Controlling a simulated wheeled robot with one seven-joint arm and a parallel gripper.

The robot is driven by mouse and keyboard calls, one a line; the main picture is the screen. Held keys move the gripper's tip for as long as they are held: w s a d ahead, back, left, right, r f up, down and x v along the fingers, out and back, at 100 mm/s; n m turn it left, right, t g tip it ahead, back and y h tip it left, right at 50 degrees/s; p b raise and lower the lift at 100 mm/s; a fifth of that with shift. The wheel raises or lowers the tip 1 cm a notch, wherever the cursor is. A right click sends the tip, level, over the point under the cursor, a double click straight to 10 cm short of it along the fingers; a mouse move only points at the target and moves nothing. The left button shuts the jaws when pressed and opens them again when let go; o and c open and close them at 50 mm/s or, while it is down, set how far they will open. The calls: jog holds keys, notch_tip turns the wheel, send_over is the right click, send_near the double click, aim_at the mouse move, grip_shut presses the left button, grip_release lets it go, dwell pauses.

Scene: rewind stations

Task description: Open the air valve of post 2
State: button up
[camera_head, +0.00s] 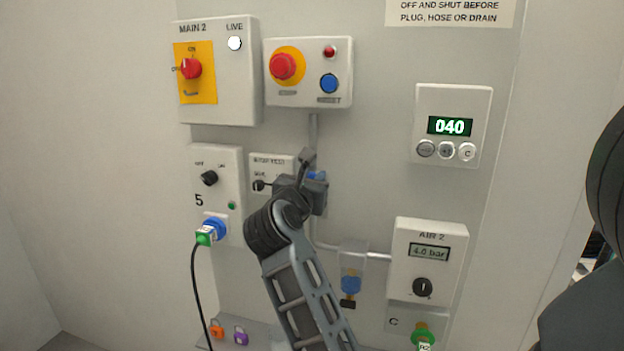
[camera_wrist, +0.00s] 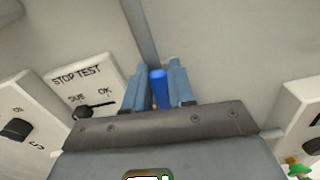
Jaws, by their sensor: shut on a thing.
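A blue valve handle (camera_wrist: 158,88) sits on the grey pipe (camera_head: 313,130) that runs down the panel. In the wrist view my gripper (camera_wrist: 158,95) has one finger on each side of this handle and is shut on it. In the head view my gripper (camera_head: 316,188) is at the panel, below the red and blue button box, and covers most of the handle and valve body. The AIR 2 box (camera_head: 428,262) is at the lower right, with a lit bar display and a black knob (camera_head: 422,287). The pipe bends right towards this box.
The STOP TEST box (camera_head: 270,170) is close on the left of my gripper. A box marked 5 (camera_head: 215,180) has a blue plug and black cable. A blue-and-black item (camera_head: 351,285) hangs below the pipe. Orange (camera_head: 217,328) and purple padlocks (camera_head: 241,335) lie on a low shelf.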

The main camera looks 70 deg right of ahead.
grip_shut()
jog(key=shift+w+r+n+p, duration=0.2)
jog(key=shift+n+p, duration=0.2)
jog(key=shift+p, duration=0.3)
jog(key=shift+w+f, duration=0.15)
jog(key=shift+n, duration=0.3)
jog(key=o, duration=0.6)
grip_release()
jog(key=shift+c, duration=0.2)
